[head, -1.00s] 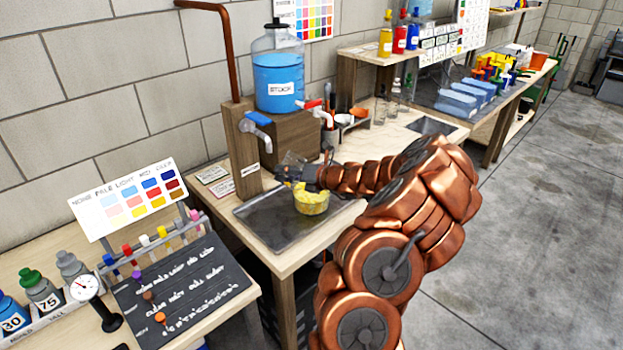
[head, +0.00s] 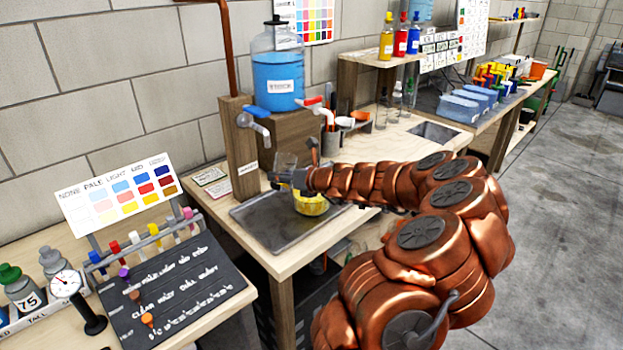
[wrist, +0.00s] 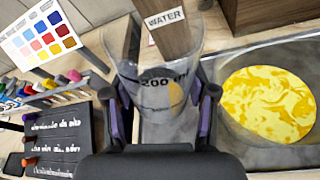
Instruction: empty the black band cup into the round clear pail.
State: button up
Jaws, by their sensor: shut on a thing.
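My gripper (wrist: 162,100) is shut on a clear cup (wrist: 150,75) marked 200, with dark print around it. The cup also shows in the head view (head: 285,160), held roughly upright above and left of the pail. A small yellow patch shows low in the cup; I cannot tell whether it is residue or something seen through the wall. The round clear pail (wrist: 228,110) holds yellow marbled liquid and stands on the grey tray, right of my gripper in the wrist view. In the head view the pail (head: 310,206) is partly hidden by my arm.
A wooden post (head: 238,150) labelled WATER with a tap stands behind the tray (head: 262,232). A blue stock jug (head: 277,75) sits on a wooden block behind. A colour chart (head: 118,190), tube rack and black board (head: 175,290) lie to the left. The tray's left part is bare.

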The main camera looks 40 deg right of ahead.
jog(key=shift+a+f+n+h+b, duration=0.2)
jog(key=shift+f+n+b, duration=0.15)
jog(key=shift+f+b, duration=0.55)
jog(key=shift+a+f+n+h+b, duration=0.15)
jog(key=shift+f+n+b, duration=0.25)
jog(key=shift+b, duration=0.9)
jog(key=shift+n+h, duration=0.35)
jog(key=shift+n, duration=0.2)
jog(key=f+b, duration=0.2)
jog(key=b, duration=0.1)
jog(key=f+b, duration=0.2)
jog(key=b, duration=0.1)
jog(key=shift+s+a+f+b, duration=0.15)
jog(key=shift+a+f+b, duration=0.1)
jog(key=shift+b, duration=0.15)
notch_tip(320, 180, up, 5)
jog(key=p, duration=0.5)
